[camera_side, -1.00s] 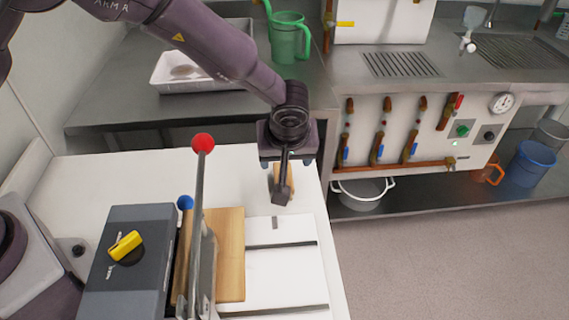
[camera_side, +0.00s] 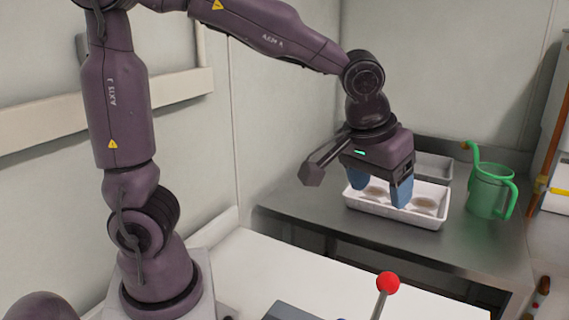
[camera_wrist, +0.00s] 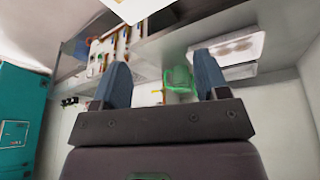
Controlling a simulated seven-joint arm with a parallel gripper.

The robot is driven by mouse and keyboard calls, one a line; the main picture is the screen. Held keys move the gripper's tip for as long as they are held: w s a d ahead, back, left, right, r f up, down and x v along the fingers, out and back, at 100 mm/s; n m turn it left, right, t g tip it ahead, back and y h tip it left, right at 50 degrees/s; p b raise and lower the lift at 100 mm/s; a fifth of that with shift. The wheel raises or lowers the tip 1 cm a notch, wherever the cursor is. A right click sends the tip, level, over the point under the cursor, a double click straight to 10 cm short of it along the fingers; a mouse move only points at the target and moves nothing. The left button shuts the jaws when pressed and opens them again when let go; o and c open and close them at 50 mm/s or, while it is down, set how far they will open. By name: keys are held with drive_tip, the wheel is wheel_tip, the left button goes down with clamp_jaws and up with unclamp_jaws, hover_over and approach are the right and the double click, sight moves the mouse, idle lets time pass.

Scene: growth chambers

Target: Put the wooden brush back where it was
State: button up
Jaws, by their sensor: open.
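I cannot make out the wooden brush in either current view. My gripper (camera_side: 380,190) is open, with its two blue fingers apart and pointing down. In the side view it appears in front of or above a white tray (camera_side: 440,217) on the steel bench, and it covers part of that tray. In the wrist view my gripper (camera_wrist: 162,80) shows both fingers spread, with nothing held between them.
A green jug (camera_side: 490,192) stands right of the white tray, which holds round, brownish-centred items. A grey tray (camera_side: 434,166) lies behind. A red-knobbed lever (camera_side: 387,283) rises at the front. A teal cabinet (camera_wrist: 22,120) shows at left in the wrist view.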

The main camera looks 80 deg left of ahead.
drive_tip(key=s+a+r+m+t, duration=0.1)
drive_tip(key=s+a+m, duration=0.1)
drive_tip(key=s, duration=0.5)
drive_tip(key=s+a+r+m+h, duration=0.1)
drive_tip(key=s+a+r+m, duration=0.1)
drive_tip(key=s, duration=0.4)
drive_tip(key=shift+s+m+t, duration=0.3)
drive_tip(key=shift+s+t, duration=0.05)
drive_tip(key=shift+t, duration=0.05)
idle(0.3)
